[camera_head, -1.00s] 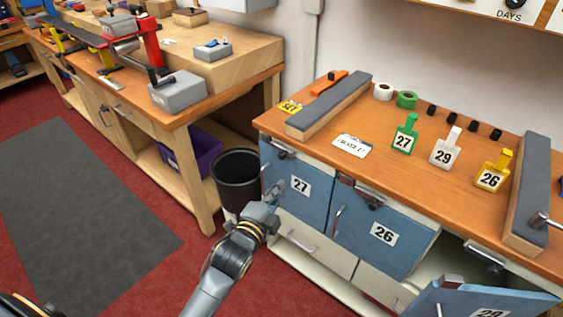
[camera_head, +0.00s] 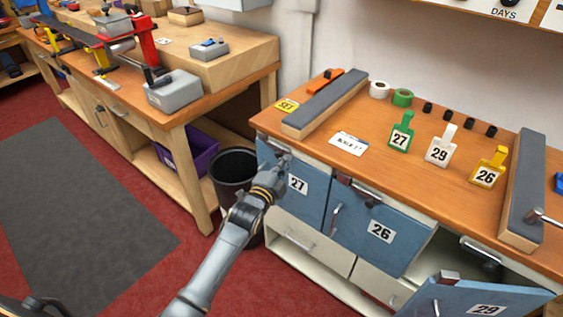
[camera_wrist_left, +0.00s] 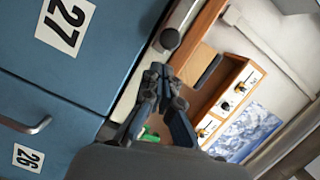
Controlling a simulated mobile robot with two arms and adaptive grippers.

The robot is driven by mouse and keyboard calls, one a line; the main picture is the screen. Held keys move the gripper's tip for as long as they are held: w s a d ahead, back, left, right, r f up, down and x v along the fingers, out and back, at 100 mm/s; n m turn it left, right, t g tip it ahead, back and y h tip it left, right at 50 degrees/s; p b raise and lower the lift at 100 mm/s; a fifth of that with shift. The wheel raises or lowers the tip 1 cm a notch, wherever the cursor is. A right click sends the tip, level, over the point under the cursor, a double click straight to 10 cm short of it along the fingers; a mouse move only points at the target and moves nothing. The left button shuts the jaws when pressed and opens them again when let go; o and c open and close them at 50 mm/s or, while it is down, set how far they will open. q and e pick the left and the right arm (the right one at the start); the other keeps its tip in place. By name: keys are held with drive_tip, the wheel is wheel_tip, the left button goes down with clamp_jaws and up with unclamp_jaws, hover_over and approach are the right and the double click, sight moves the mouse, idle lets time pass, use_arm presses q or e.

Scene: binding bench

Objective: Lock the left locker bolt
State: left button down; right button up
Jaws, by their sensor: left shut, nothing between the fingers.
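The left locker has a blue door (camera_head: 308,196) labelled 27, which looks closed. Its bolt is mostly hidden behind my left gripper (camera_head: 282,163) in the head view. In the left wrist view a dark round bolt knob (camera_wrist_left: 170,38) sits on the light frame beside door 27 (camera_wrist_left: 75,35). My left gripper (camera_wrist_left: 158,82) is shut and empty, its fingertips close to that knob. I cannot tell whether they touch it. My right gripper is not in view.
Locker 26 (camera_head: 372,232) is closed beside it, and door 29 (camera_head: 470,300) hangs open at the right. A black bin (camera_head: 234,168) stands left of the lockers. Number tags, such as the green 27 tag (camera_head: 400,137), stand on the bench top.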

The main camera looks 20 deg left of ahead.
sight(277, 146)
use_arm(q)
drive_tip(key=shift+w+a+f, duration=0.15)
drive_tip(key=shift+w+a, duration=0.05)
drive_tip(key=shift+a, duration=0.35)
drive_tip(key=a, duration=0.1)
drive_tip(key=w+a, duration=0.1)
drive_tip(key=a, duration=0.2)
drive_tip(key=shift+w+a, duration=0.1)
drive_tip(key=shift+w, duration=0.15)
drive_tip(key=shift+w+a, duration=0.1)
drive_tip(key=shift+a, duration=0.25)
